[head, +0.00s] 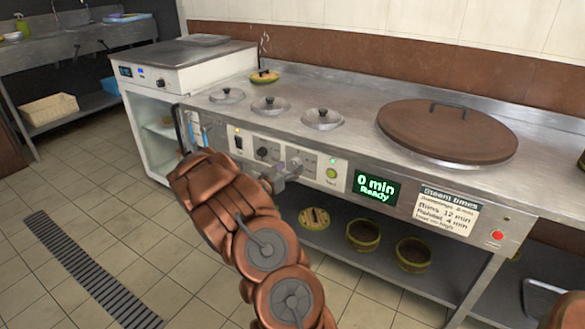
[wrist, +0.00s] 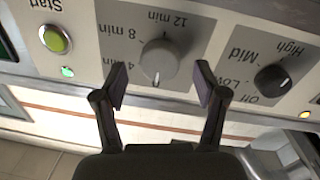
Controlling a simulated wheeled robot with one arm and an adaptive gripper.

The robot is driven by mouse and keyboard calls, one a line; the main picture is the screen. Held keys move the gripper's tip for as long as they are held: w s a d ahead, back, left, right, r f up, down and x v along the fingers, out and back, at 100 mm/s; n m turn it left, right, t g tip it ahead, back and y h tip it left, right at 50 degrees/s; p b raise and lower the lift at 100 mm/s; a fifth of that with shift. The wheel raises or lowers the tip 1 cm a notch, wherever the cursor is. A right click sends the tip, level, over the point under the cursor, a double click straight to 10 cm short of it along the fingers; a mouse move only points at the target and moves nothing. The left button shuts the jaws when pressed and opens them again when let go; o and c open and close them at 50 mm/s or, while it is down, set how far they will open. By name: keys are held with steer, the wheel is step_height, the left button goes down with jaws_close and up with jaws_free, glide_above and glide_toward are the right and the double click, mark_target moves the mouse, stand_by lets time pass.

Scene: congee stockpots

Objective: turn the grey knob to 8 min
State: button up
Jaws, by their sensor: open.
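The round grey knob (wrist: 159,64) sits on the front panel, with 4 min, 8 min and 12 min printed around it. Its pale mark points to the bottom of the wrist view, away from the 8 min label (wrist: 124,33). My gripper (wrist: 161,84) is open, one finger on each side of the knob, with a gap on both sides. I cannot tell whether the fingertips reach over it in depth. In the head view my gripper (head: 281,178) is at the panel and partly covers the knob area. The green display (head: 376,187) reads 0 min, Ready.
A black knob (wrist: 272,80) marked Off, Low, Mid, High is beside the grey knob. The green Start button (wrist: 54,39) is on the other side. A steam times card (head: 447,211) and a red button (head: 497,235) are farther right on the panel.

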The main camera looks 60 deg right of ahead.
steer(key=shift+d, duration=0.95)
steer(key=shift+c, duration=0.5)
steer(key=c, duration=1.1)
steer(key=shift+o, duration=0.2)
